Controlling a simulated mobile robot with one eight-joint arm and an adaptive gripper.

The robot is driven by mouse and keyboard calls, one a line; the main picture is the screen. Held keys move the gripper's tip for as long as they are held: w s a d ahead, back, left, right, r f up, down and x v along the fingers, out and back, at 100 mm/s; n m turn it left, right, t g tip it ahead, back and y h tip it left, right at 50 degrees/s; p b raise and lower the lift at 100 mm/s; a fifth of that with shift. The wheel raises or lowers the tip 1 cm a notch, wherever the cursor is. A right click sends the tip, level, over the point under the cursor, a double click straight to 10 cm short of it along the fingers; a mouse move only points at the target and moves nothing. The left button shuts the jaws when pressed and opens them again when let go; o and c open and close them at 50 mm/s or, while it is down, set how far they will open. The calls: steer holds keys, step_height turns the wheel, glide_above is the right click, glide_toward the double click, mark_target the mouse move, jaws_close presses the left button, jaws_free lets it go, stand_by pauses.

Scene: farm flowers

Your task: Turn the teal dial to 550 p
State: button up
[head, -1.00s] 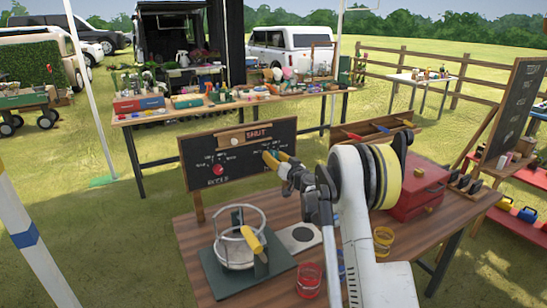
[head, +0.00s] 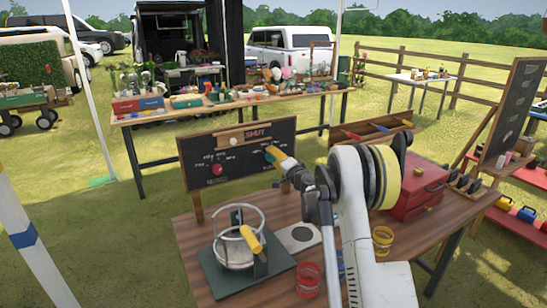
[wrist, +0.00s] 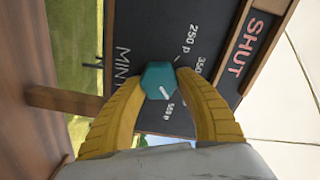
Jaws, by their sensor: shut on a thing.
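The teal dial (wrist: 158,78) is a faceted knob on the black board (head: 210,178). In the wrist view, my gripper (wrist: 158,84) has its yellow fingers closed on the dial from both sides. A pale pointer mark on the dial faces the lower right, toward a small label that looks like 550 p, partly beside the right finger. Labels 250 p and part of 350 show farther up; MIN is at the left. In the head view, my gripper (head: 272,157) is at the right half of the board and mostly hides the dial.
A red dial (head: 217,169) is on the board's left half. A SHUT sign (head: 258,133) tops the board. A wire-ringed stand (head: 240,245) with a yellow handle, a red jar (head: 308,279) and a red box (head: 415,185) stand on the wooden table (head: 190,240).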

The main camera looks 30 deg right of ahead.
steer(key=shift+m, duration=1.2)
steer(key=o, duration=1.2)
steer(key=s, duration=1.2)
steer(key=shift+d, duration=0.2)
steer(key=shift+f, duration=0.1)
